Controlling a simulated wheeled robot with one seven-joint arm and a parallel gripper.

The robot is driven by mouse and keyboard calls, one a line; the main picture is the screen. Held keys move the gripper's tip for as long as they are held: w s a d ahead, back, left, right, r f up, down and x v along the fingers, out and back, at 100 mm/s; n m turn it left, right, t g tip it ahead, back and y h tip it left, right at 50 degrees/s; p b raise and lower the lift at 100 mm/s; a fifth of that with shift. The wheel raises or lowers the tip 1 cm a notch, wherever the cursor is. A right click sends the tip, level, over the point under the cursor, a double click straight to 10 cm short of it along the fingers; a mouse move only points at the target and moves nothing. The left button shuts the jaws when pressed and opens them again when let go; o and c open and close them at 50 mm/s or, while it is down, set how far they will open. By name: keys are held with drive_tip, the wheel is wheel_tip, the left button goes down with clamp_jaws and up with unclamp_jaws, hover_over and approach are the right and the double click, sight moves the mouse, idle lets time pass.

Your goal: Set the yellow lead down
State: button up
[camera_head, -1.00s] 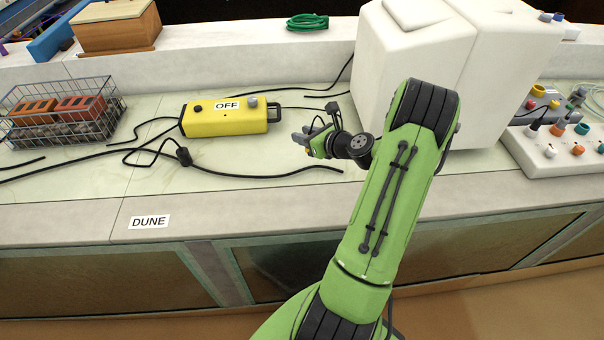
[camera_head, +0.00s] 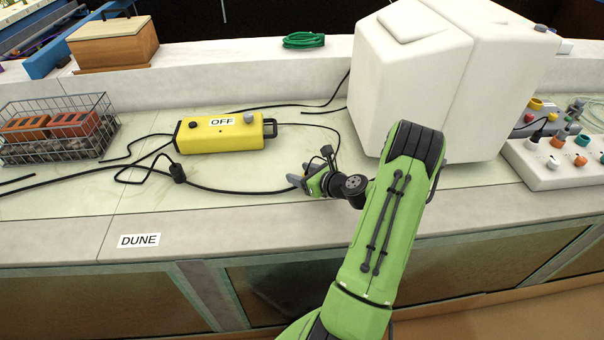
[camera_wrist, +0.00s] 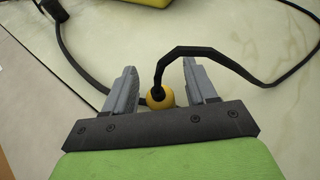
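The yellow lead's round yellow plug (camera_wrist: 160,97) sits between the two fingers of my gripper (camera_wrist: 162,80) in the wrist view. A narrow gap shows on each side of it, so the fingers look open around it. Its black cable bends up from the plug and runs off right. In the head view my gripper (camera_head: 302,181) is low over the pale bench top (camera_head: 240,172), near its front edge. There the plug is hidden or too small to make out. I cannot tell whether it touches the bench.
A yellow box labelled OFF (camera_head: 219,135) lies behind and left of my gripper. A black cable (camera_head: 225,190) runs along the bench to the gripper. A wire basket (camera_head: 60,125) stands left, a white machine (camera_head: 400,80) right, with a socket panel (camera_head: 560,160) beyond.

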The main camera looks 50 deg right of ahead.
drive_tip(key=shift+r, duration=0.15)
drive_tip(key=p+v, duration=0.2)
drive_tip(key=v, duration=1)
drive_tip(key=shift+r+p, duration=0.1)
drive_tip(key=shift+p, duration=0.25)
drive_tip(key=w+a+r+n+g+y, duration=0.2)
drive_tip(key=w+a+r+n+g, duration=0.15)
drive_tip(key=a+n, duration=0.6)
drive_tip(key=w+a+r+n+g+y, duration=0.2)
drive_tip(key=a+r+n+g, duration=0.15)
drive_tip(key=a+n, duration=0.6)
drive_tip(key=s+a+r+n+h, duration=0.1)
drive_tip(key=s+a+r+n, duration=0.4)
drive_tip(key=s+a+n, duration=0.1)
drive_tip(key=s+a+r+n+g+h, duration=0.1)
drive_tip(key=s+a+r+n+h, duration=0.1)
drive_tip(key=s+a+r+n, duration=0.3)
drive_tip(key=s+a+n, duration=0.1)
drive_tip(key=s+n, duration=0.3)
drive_tip(key=n, duration=0.2)
drive_tip(key=shift+s+r+h, duration=0.2)
drive_tip(key=shift+s+h, duration=0.1)
drive_tip(key=shift+s, duration=0.05)
